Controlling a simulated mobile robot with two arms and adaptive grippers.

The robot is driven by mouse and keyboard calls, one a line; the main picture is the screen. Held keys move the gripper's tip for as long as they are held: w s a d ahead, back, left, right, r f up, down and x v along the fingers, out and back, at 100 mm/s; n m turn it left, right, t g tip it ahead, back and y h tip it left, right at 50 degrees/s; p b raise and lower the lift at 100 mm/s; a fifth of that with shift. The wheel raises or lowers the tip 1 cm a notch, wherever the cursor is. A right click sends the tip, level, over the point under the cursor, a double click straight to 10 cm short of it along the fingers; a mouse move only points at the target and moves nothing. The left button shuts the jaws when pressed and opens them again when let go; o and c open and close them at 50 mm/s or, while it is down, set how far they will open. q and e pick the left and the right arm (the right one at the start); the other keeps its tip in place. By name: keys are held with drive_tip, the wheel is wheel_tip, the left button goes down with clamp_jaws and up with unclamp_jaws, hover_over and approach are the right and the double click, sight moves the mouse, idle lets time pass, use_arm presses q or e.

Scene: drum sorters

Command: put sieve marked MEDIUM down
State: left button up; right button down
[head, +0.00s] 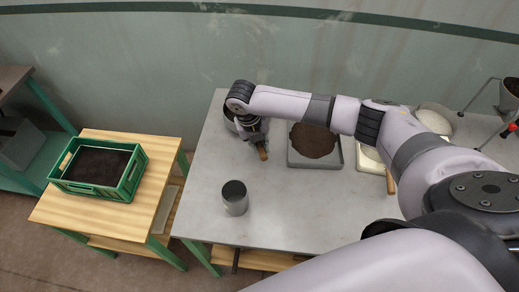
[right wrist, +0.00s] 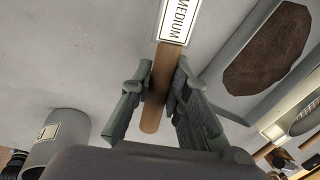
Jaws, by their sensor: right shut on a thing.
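The sieve marked MEDIUM shows in the right wrist view by its wooden handle (right wrist: 162,75) and white label (right wrist: 178,20); its round part lies outside that view. In the head view the handle end (head: 263,154) sticks out below my right gripper (head: 256,140), and a dark round rim behind my wrist is mostly hidden. My right gripper (right wrist: 154,92) is shut on the handle, one finger on each side. It is over the back left part of the grey table (head: 290,215). I cannot tell whether the sieve touches the table. My left gripper is not in view.
A metal cup (head: 235,199) stands near the table's front left. A grey tray of dark soil (head: 314,142) lies right of my gripper. Another wooden handle (head: 390,182) shows farther right, partly behind my arm. A green crate (head: 126,180) stands on the wooden table at left.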

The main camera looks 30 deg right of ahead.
drive_tip(key=x, duration=0.2)
drive_tip(key=shift+a+f, duration=0.2)
drive_tip(key=shift+f, duration=0.55)
drive_tip(key=c, duration=1.5)
unclamp_jaws()
drive_tip(key=shift+f, duration=0.1)
drive_tip(key=shift+c, duration=0.2)
drive_tip(key=b+v, duration=0.2)
drive_tip(key=v, duration=1)
drive_tip(key=shift+s, duration=0.1)
